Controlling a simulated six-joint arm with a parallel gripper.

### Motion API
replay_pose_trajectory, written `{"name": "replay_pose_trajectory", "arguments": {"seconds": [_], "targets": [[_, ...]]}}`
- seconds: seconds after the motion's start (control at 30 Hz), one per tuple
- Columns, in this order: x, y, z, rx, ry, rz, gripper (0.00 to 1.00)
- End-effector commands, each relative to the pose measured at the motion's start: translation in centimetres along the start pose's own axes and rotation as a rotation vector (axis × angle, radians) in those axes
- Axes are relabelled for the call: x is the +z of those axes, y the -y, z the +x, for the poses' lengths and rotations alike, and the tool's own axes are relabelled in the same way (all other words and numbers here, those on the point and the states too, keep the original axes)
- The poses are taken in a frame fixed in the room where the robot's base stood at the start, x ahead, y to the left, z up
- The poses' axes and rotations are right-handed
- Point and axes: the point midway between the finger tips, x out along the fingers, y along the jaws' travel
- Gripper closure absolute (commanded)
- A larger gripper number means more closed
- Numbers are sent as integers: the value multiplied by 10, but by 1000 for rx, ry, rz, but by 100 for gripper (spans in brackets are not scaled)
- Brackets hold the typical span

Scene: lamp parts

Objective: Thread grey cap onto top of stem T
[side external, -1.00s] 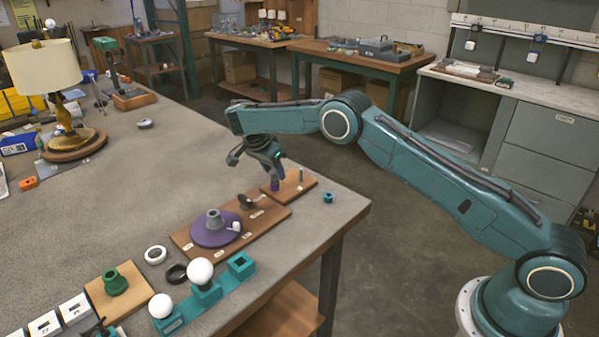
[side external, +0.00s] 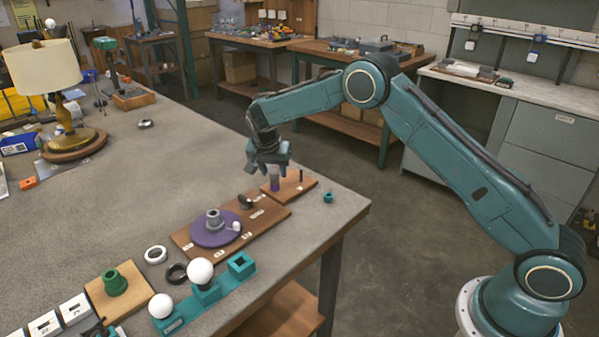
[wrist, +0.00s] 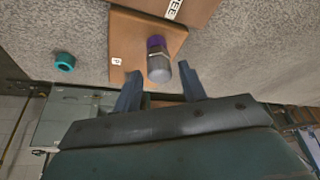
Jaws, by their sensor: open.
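A grey cylinder, seemingly the grey cap (side external: 275,173), sits on top of a short purple stem (side external: 275,186) on a small brown board. In the wrist view the grey cap (wrist: 159,68) is nearest me, with the purple stem (wrist: 155,43) behind it. They look in line; I cannot tell how far the cap is threaded. My gripper (side external: 270,160) is just above the cap. In the wrist view my gripper (wrist: 160,88) is open, one finger on either side of the cap's end, with visible gaps and nothing held.
A thin dark peg (side external: 301,175) stands on the same small board (side external: 292,192). A teal ring (side external: 328,197) lies near the table's right edge. A longer board carries a purple disc (side external: 208,236) with a grey fitting. Open grey tabletop lies to the left.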

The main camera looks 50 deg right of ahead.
Motion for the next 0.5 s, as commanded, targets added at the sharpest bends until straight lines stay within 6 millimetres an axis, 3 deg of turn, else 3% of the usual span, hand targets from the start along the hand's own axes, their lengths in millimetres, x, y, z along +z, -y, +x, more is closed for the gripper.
{"name": "replay_pose_trajectory", "arguments": {"seconds": [0.5], "targets": [[-2,-3,0,-170,1,-414,59]]}}
